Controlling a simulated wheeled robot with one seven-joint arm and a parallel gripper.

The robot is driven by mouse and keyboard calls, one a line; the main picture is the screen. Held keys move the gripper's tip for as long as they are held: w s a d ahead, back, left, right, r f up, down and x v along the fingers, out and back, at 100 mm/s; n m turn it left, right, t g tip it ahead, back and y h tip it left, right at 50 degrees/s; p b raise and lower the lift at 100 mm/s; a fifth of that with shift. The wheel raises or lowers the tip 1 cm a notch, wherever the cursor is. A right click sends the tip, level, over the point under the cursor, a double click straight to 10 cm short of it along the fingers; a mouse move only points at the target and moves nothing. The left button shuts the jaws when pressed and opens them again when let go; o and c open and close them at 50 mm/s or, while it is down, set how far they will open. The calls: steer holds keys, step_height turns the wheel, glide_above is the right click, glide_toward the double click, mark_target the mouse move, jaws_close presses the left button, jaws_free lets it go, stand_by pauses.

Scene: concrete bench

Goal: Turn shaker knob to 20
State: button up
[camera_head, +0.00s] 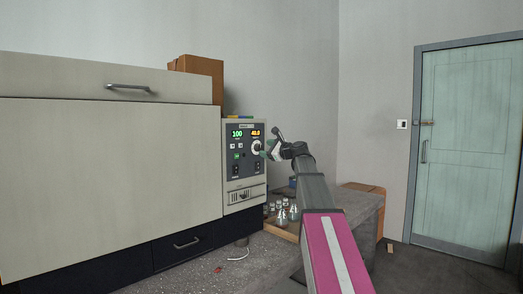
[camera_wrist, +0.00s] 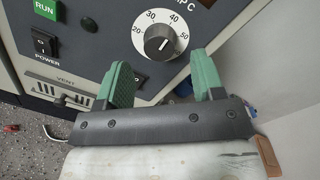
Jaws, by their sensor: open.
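The shaker (camera_head: 244,165) is a large cream cabinet with a control panel on its right part. Its knob (camera_head: 257,147) sits at the panel's upper right. In the wrist view the round black-and-silver knob (camera_wrist: 161,42) has a dial around it marked 20, 30, 40 and 50. A short white mark shows on its face, but I cannot tell exactly which number it points to. My gripper (camera_wrist: 163,72) has two green fingers, open and empty, with the knob just beyond and between them. In the head view my gripper (camera_head: 272,147) is beside the panel, right of the knob.
Green RUN (camera_wrist: 46,8) and black POWER (camera_wrist: 44,42) switches and a VENT slider (camera_wrist: 68,94) lie left of the knob. Flasks (camera_head: 281,212) stand in a tray on the concrete bench (camera_head: 340,203). A cardboard box (camera_head: 198,72) sits on top.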

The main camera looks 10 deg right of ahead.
mark_target(260, 148)
steer(key=shift+x, duration=1.75)
steer(key=c, duration=0.9)
